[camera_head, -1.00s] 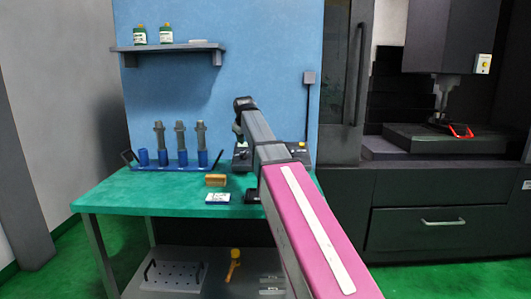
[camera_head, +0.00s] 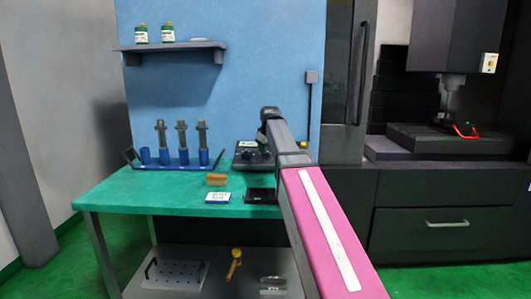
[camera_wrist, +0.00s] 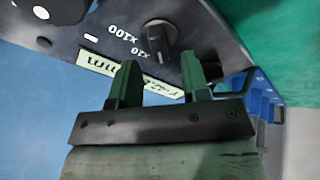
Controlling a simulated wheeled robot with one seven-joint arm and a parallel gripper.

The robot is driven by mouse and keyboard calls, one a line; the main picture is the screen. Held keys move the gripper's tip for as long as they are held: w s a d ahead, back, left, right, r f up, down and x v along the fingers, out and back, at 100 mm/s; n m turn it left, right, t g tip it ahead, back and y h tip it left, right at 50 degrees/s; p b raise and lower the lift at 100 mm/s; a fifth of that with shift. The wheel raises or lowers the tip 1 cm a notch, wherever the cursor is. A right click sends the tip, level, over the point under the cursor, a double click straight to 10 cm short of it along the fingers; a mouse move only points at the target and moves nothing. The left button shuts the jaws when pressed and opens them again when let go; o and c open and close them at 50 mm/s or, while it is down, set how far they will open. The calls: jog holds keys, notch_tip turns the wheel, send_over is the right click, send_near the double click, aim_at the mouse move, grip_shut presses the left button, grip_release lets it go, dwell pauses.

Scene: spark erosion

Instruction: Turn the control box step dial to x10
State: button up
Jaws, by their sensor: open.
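The dark control box (camera_head: 245,160) stands at the back right of the green bench, partly hidden by my arm. In the wrist view its panel (camera_wrist: 85,28) appears upside down, with a black step dial (camera_wrist: 160,38) and the marks x100 and x10 beside it. I cannot tell for sure which mark the dial points to. A pale display (camera_wrist: 105,68) lies partly behind my fingers. My gripper (camera_wrist: 160,70) is open and empty, its two fingers apart near the dial, which shows between and beyond the tips. In the head view the fingers are hidden.
A blue rack (camera_head: 172,164) with grey holders stands left of the box. A wooden block (camera_head: 217,180), a white card (camera_head: 218,197) and a flat black item (camera_head: 260,196) lie on the bench (camera_head: 150,192). A shelf (camera_head: 175,46) hangs above; the machine (camera_head: 440,180) stands right.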

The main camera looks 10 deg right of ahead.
jog(key=shift+x, duration=1.5)
grip_shut()
